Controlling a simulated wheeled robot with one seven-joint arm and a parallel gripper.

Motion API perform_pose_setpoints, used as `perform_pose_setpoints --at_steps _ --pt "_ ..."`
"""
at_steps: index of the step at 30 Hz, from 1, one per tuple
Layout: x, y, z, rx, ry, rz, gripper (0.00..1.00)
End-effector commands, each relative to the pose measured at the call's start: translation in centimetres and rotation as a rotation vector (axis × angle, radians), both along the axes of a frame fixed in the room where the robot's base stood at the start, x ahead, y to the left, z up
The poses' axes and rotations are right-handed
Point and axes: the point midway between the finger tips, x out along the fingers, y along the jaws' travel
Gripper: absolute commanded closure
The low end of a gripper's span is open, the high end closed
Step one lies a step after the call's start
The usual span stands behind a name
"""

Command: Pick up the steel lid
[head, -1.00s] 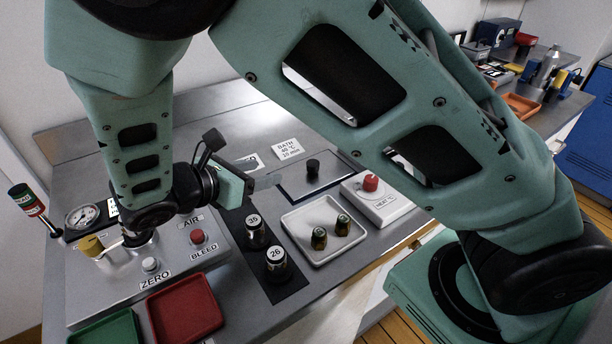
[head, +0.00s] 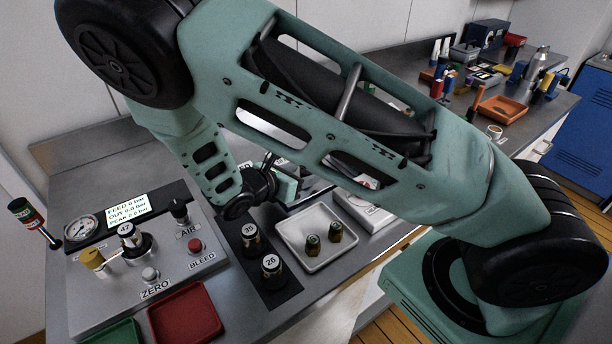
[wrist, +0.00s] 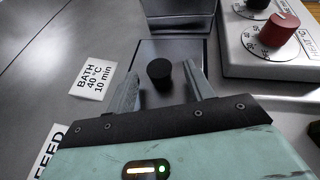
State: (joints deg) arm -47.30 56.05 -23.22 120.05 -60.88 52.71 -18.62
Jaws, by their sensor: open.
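The steel lid (wrist: 178,49) is a flat, dark, shiny plate with a round black knob (wrist: 160,73) standing on it. It shows ahead of my gripper in the wrist view. My gripper (wrist: 162,70) is open, with one finger to the left and one to the right of the knob in the picture. I cannot tell how far above the lid the fingertips are, and I see no contact. In the head view my arm hides most of the lid and the fingertips.
The heater box with a red knob (wrist: 279,31) is close on the right of the lid. A BATH label (wrist: 92,80) lies on the left. A white tray (head: 290,226) with two small brass-and-dark parts and a pressure panel (head: 215,252) with gauge stand nearby.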

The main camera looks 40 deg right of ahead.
Motion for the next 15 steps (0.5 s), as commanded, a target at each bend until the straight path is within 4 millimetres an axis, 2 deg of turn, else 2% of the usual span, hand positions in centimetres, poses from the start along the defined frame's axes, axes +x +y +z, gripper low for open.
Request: perform_pose_setpoints --at_steps 3,11,14,15 --pt "0.23 -1.08 -0.33 0.000 -0.001 -0.001 0.47" --pt "0.31 -1.29 -0.51 0.001 -0.001 0.000 0.47" --pt "0.32 -1.28 -0.51 0.001 -0.001 0.000 0.72" --pt "0.32 -1.28 -0.51 0.001 -0.001 0.000 0.84"
